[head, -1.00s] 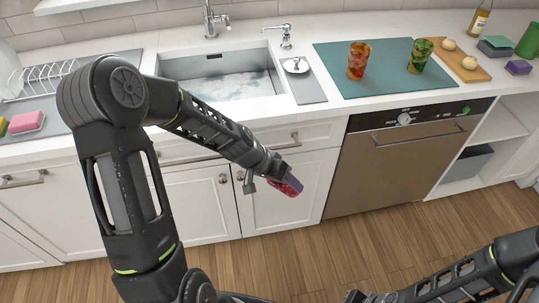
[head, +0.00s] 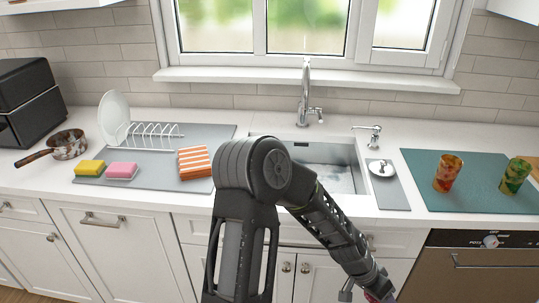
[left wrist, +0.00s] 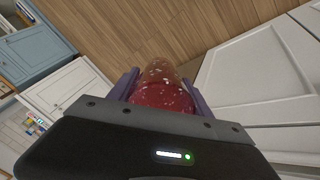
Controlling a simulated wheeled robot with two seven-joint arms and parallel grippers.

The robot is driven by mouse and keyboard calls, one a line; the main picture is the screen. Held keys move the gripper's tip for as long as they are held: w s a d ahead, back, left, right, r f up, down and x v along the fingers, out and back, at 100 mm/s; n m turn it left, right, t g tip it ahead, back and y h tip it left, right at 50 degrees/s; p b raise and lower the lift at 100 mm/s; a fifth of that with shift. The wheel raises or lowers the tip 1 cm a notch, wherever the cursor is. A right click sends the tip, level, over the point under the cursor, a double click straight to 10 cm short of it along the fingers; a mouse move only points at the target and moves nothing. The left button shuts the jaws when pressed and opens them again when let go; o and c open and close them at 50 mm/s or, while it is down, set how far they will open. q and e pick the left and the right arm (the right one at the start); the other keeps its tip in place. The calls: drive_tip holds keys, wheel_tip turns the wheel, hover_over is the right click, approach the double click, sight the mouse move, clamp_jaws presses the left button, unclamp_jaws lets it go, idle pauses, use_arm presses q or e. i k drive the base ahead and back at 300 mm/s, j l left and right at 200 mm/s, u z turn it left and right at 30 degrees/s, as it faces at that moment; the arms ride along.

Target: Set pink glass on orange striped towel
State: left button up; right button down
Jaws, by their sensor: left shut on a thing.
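The pink glass (left wrist: 158,98), reddish with pale specks, sits between the purple fingers of my left gripper (left wrist: 162,88) in the left wrist view. The gripper is shut on it, in front of the cabinets and over the floor. In the head view my left gripper (head: 378,292) is at the bottom edge and the glass is almost wholly cut off. The orange striped towel (head: 195,162) lies folded on the grey mat left of the sink, with nothing on it. My right gripper is out of view.
A white dish rack (head: 152,134) with a plate (head: 114,113) stands behind the towel. A pink sponge (head: 121,170) and a yellow sponge (head: 90,167) lie to its left, with a pan (head: 68,145) beyond. Two patterned glasses (head: 447,173) (head: 515,176) stand on a teal mat (head: 475,195) at right.

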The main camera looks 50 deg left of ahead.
sight(194, 157)
drive_tip(key=k+j+z, duration=0.4)
drive_tip(key=j, duration=0.25)
drive_tip(key=k+j+z, duration=0.4)
drive_tip(key=k+j, duration=0.35)
drive_tip(key=k, duration=0.15)
drive_tip(key=k+j, duration=0.35)
drive_tip(key=k, duration=0.2)
drive_tip(key=k+j+z, duration=0.1)
drive_tip(key=k+j, duration=0.3)
drive_tip(key=k, duration=0.1)
